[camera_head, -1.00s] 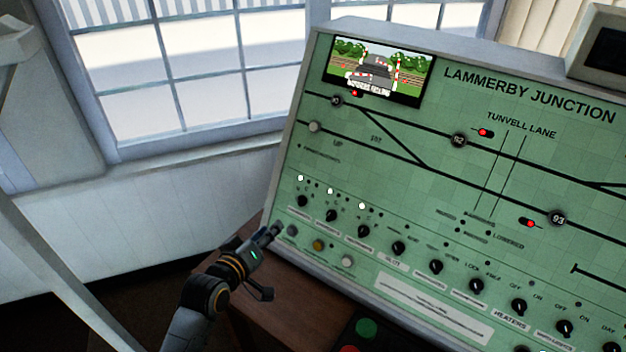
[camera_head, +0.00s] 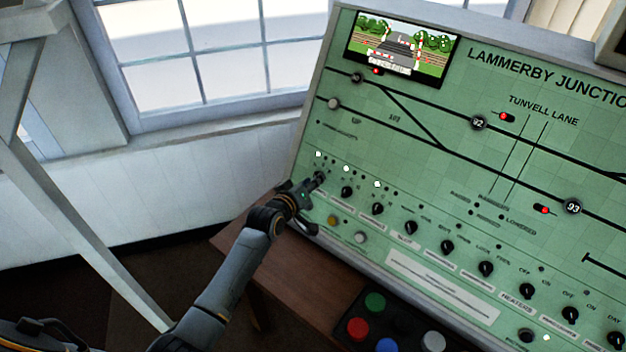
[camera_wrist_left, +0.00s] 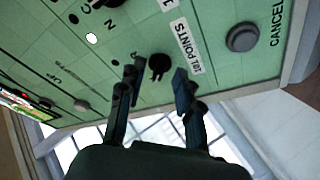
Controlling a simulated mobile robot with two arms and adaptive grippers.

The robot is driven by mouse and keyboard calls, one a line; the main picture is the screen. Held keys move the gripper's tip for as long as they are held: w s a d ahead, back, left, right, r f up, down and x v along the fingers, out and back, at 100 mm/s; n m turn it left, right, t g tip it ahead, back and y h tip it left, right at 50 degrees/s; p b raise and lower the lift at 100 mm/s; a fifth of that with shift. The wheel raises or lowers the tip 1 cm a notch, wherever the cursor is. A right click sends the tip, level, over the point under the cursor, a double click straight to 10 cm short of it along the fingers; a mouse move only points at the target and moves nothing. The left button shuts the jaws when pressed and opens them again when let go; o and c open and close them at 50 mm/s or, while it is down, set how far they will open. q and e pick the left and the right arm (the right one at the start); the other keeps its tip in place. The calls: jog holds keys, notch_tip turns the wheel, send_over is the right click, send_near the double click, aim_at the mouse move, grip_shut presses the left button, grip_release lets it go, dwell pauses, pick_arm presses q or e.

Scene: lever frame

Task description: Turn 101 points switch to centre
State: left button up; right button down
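The 101 points switch (camera_wrist_left: 160,64) is a small black knob on the green panel, above its white label "101 POINTS" in the head view. In the left wrist view it sits between the two fingertips of my left gripper (camera_wrist_left: 155,74), which is open with a gap visible on both sides of the knob. I cannot tell which way its pointer faces. In the head view my left gripper (camera_head: 312,188) is at the leftmost knob of the lower row and partly covers it and its label. My right gripper is not in view.
The green panel (camera_head: 420,160) carries more black knobs to the right, such as the neighbouring one (camera_head: 346,192). A grey cancel button (camera_wrist_left: 242,37) is close to the gripper. A box with coloured buttons (camera_head: 375,302) stands lower right on the brown desk (camera_head: 262,262).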

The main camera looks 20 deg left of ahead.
pick_arm(q)
jog(key=shift+w+f, duration=0.15)
jog(key=shift+w, duration=0.25)
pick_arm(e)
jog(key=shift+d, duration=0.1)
pick_arm(q)
jog(key=shift+d, duration=0.1)
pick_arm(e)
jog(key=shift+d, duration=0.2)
pick_arm(q)
grip_shut()
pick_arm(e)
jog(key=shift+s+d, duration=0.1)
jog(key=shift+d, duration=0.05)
